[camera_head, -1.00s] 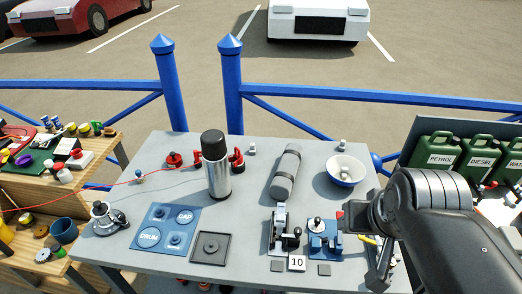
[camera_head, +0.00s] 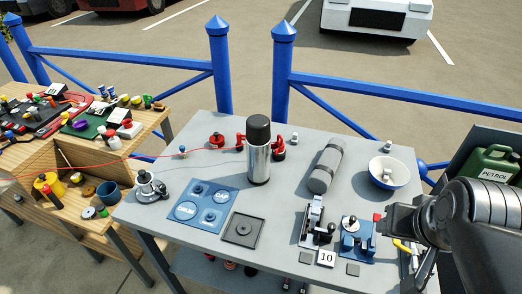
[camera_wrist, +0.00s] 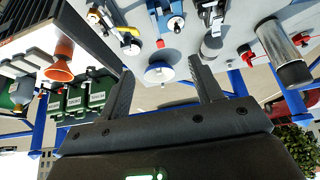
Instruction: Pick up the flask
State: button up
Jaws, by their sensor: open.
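The flask (camera_head: 259,150) is a steel cylinder with a black cap. It stands upright on the grey table (camera_head: 190,238), left of its middle in the head view. In the wrist view the flask (camera_wrist: 284,50) shows at the upper right, apart from my fingers. My gripper (camera_wrist: 165,85) is open and empty, with its two dark fingers spread.
Red shackles (camera_head: 279,148) stand right beside the flask. A blue plate (camera_head: 202,204) and a dark square tray (camera_head: 242,229) lie in front. A blue railing (camera_head: 283,80) runs behind.

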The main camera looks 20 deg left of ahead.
jog(key=shift+o, duration=0.5)
jog(key=o, duration=0.6)
notch_tip(320, 180, up, 4)
jog(key=f+n, duration=0.1)
jog(key=n, duration=3.5)
send_over(254, 121)
jog(key=s, duration=0.4)
jog(key=x, duration=0.4)
jog(key=shift+w, duration=0.35)
jog(key=shift+d+x, duration=0.25)
jog(key=shift+x, duration=1.25)
jog(key=shift+d+x, duration=0.2)
jog(key=shift+x, duration=1.35)
